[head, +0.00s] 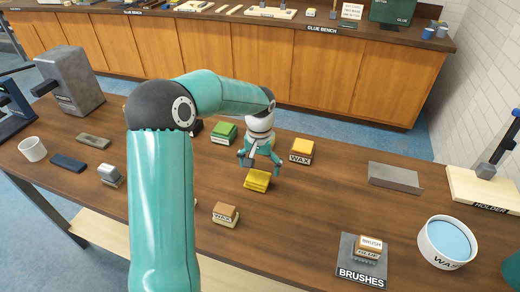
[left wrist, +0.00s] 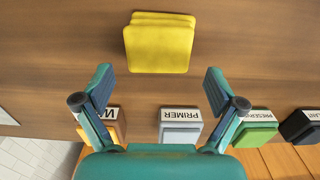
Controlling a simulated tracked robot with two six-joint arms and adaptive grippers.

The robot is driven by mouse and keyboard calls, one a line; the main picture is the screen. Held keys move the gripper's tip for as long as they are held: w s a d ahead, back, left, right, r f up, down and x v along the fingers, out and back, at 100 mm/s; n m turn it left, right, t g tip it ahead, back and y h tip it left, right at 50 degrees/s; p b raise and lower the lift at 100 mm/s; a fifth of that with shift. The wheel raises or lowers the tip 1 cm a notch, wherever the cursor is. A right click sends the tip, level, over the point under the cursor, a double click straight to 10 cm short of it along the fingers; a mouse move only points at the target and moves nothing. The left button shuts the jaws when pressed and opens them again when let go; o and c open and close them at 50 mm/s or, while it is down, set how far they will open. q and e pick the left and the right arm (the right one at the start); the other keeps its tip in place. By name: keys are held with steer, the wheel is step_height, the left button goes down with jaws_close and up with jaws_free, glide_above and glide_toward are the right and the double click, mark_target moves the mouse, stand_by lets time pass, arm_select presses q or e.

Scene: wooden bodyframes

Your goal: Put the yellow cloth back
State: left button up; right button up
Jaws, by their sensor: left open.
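The yellow cloth (head: 257,180) lies folded on the brown workbench, near its middle. It also shows in the left wrist view (left wrist: 159,48), just ahead of the fingertips. My left gripper (head: 262,162) is open and empty above the bench, pointing down just behind the cloth in the head view. In the left wrist view its two fingers (left wrist: 158,86) are spread wide, with the cloth beyond them and not between them. My right gripper is not in view.
A WAX-labelled block with a yellow-orange top (head: 302,149) stands behind right of the cloth; a green-topped block (head: 224,132) stands behind left. The left wrist view shows a PRIMER-labelled block (left wrist: 181,130).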

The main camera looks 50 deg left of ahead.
mark_target(260, 173)
arm_select(q)
step_height(260, 173, up, 9)
stand_by(0.3)
stand_by(0.5)
